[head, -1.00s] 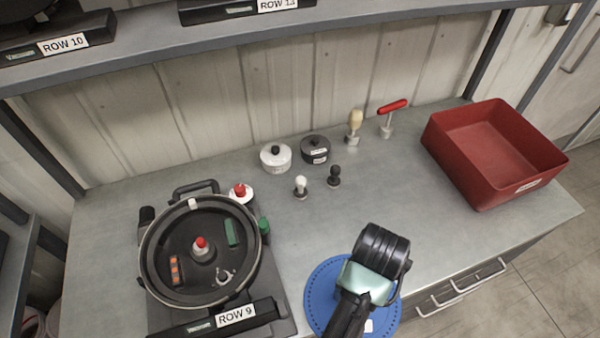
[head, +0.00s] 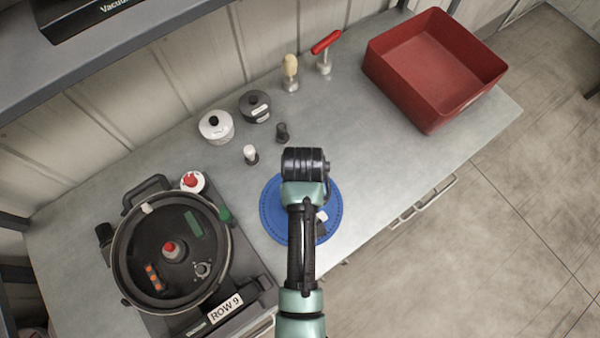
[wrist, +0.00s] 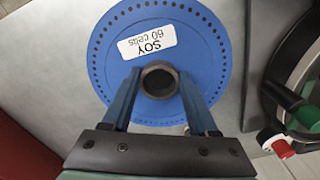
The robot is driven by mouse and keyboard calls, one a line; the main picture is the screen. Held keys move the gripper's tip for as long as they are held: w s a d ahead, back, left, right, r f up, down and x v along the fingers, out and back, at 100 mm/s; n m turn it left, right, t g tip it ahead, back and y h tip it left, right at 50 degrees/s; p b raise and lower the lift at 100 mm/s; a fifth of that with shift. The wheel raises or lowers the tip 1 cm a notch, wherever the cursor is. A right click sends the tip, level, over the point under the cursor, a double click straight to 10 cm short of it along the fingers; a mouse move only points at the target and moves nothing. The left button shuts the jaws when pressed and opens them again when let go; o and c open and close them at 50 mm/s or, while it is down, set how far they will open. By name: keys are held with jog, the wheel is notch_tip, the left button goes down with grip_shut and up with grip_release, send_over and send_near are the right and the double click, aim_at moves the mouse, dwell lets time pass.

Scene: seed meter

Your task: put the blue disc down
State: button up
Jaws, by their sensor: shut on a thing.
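The blue disc (head: 272,220) is a flat round plate with a ring of small holes near its rim. In the head view it shows over the front part of the grey bench, partly hidden under my arm. In the wrist view the disc (wrist: 105,62) faces the camera, with a white label reading "SOY 60 cells" and a dark hub ring at its centre. My gripper (wrist: 160,92) is shut on the disc at this hub, one finger on each side. I cannot tell whether the disc touches the bench or hangs just above it.
A seed meter (head: 130,250) with an open round housing stands left of the disc. White and black lidded pots (head: 216,127), small knobbed tools and a red-handled tool (head: 325,45) stand behind. A red bin (head: 435,75) is at the right. Bench surface (head: 350,130) between is clear.

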jog(key=shift+w+f, duration=0.1)
jog(key=shift+f, duration=2.3)
jog(key=shift+f, duration=0.1)
jog(key=shift+f, duration=0.15)
jog(key=o, duration=1.3)
